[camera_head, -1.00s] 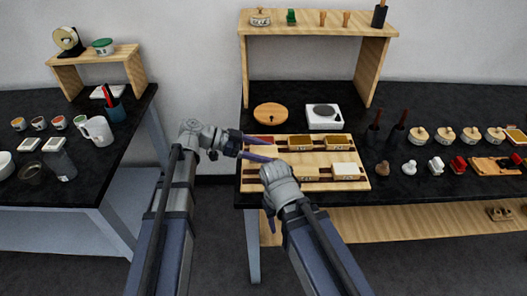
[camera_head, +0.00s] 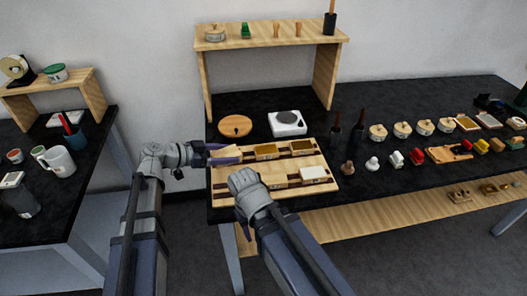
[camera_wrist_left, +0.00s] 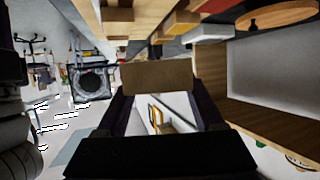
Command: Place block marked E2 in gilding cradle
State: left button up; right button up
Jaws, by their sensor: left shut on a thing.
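My left gripper (camera_head: 222,154) is shut on a tan block (camera_wrist_left: 155,76), which shows between its dark fingers in the left wrist view. The block is at the back left of a light wooden slotted board (camera_head: 327,184); I cannot tell whether it is clear of the board. No E2 mark is readable. Gold-topped blocks (camera_head: 265,151) and (camera_head: 302,147) sit in the board's back row, and a white-topped block (camera_head: 315,172) in its front row. My right gripper (camera_head: 246,208) is over the board's front left, its fingers mostly hidden by its wrist. I cannot identify the gilding cradle for certain.
A round wooden lid (camera_head: 235,125) and a white scale (camera_head: 287,123) lie behind the board. Two dark upright tools (camera_head: 360,124), lidded jars (camera_head: 402,129) and a small wooden board (camera_head: 450,153) stand to the right. A raised shelf (camera_head: 270,38) spans the back.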

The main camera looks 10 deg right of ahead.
pick_arm(q)
jog(key=shift+w+a+n+t, duration=0.15)
jog(key=shift+w+n+t, duration=0.15)
jog(key=shift+t, duration=0.1)
jog(key=shift+f, duration=0.15)
jog(key=b, duration=0.6)
send_over(228, 175)
jog(key=s, duration=0.2)
notch_tip(228, 175, down, 6)
jog(key=shift+s+f, duration=0.1)
jog(key=shift+s, duration=0.05)
jog(key=shift+f, duration=0.1)
notch_tip(228, 175, down, 3)
jog(key=b, duration=0.4)
jog(key=shift+f, duration=0.2)
jog(key=shift+f, duration=0.2)
jog(key=o, duration=1.4)
